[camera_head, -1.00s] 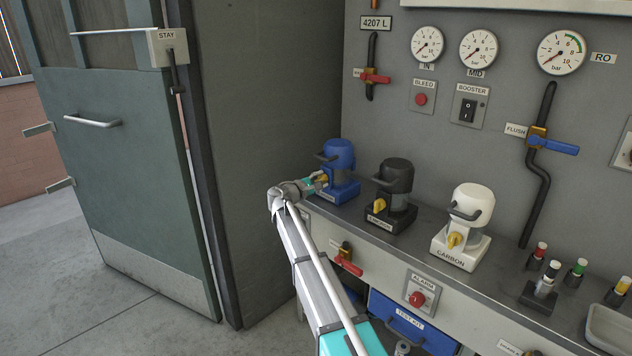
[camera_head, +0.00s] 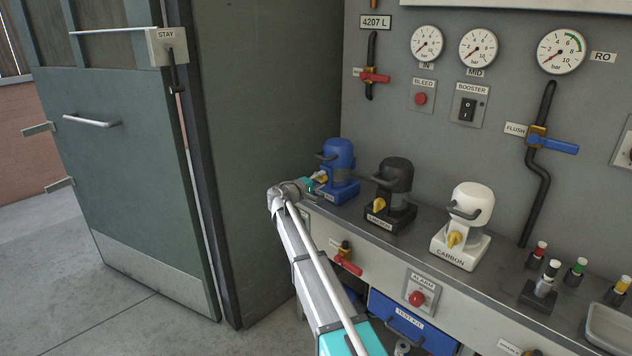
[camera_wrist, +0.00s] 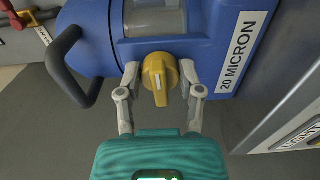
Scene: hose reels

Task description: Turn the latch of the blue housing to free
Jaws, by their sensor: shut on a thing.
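The blue housing (camera_head: 338,158) stands at the left end of the grey shelf in the head view. In the wrist view the blue housing (camera_wrist: 225,50) fills the upper part, with a "20 MICRON" label and a black handle at the left. In the head view my gripper (camera_head: 318,183) is at the housing's front, and the latch is partly hidden there.
A black housing (camera_head: 396,180) and a white housing (camera_head: 472,208), each with a yellow latch, stand to the right on the same shelf. A red-handled valve (camera_head: 347,264) and a red alarm button (camera_head: 417,298) are on the front below. A green door (camera_head: 130,180) is at the left.

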